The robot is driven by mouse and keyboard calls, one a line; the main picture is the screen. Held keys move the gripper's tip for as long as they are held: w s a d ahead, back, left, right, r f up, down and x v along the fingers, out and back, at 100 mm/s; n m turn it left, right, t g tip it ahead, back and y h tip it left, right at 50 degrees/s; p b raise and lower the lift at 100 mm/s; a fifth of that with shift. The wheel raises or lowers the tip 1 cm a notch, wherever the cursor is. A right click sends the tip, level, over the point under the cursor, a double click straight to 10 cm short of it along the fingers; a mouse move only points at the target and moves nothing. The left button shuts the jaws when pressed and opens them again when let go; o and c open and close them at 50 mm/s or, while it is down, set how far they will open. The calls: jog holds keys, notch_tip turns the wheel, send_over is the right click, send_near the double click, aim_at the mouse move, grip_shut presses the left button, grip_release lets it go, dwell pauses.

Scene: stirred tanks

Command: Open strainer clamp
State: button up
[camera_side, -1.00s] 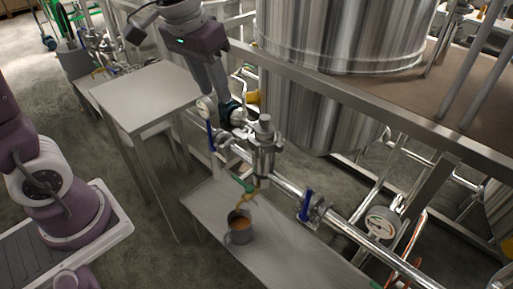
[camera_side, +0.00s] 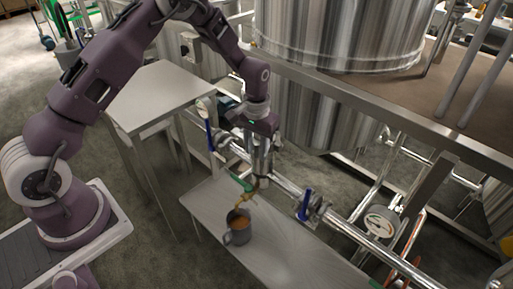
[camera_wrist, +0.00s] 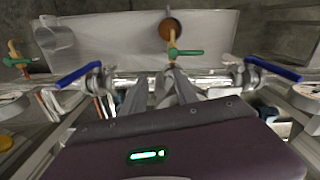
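My gripper (camera_side: 262,142) points down at the top of the strainer. In the wrist view, the two metal fingers of my gripper (camera_wrist: 159,88) stand apart near the pipe, so it looks open. The clamp cannot be made out between them, and contact cannot be told.
A mug of brown liquid (camera_side: 238,230) stands on the low metal bench (camera_side: 285,250) below a green-handled tap (camera_side: 240,181). Blue valve handles (camera_wrist: 78,74) flank the strainer. A large steel tank (camera_side: 340,35) and frame rail are close behind. A metal table (camera_side: 150,95) stands left.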

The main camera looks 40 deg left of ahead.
jog(key=shift+c, duration=0.4)
grip_shut()
jog(key=shift+r, duration=0.1)
dwell(0.8)
